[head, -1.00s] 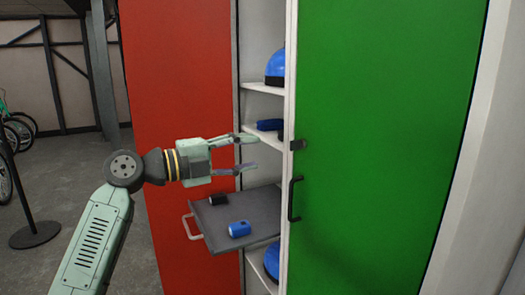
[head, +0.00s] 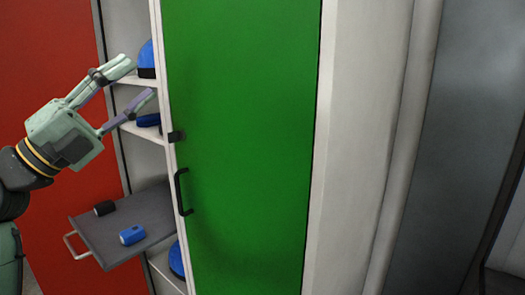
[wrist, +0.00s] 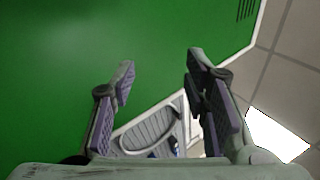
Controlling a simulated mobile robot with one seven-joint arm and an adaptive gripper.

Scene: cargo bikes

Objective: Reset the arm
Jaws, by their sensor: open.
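My gripper (head: 140,78) is at the upper left of the head view, in front of the narrow opening of a cabinet. Its fingers are spread and point up and to the right, with nothing between them. In the wrist view my gripper (wrist: 158,78) also shows open and empty, with a green surface filling much of the view behind it.
A green sliding door (head: 240,150) with a black handle (head: 181,192) covers the cabinet's right side; a red panel (head: 60,70) is at left. A grey pulled-out tray (head: 150,215) holds a blue cylinder (head: 132,235) and a black one (head: 104,208). Blue helmets (head: 146,58) sit on shelves.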

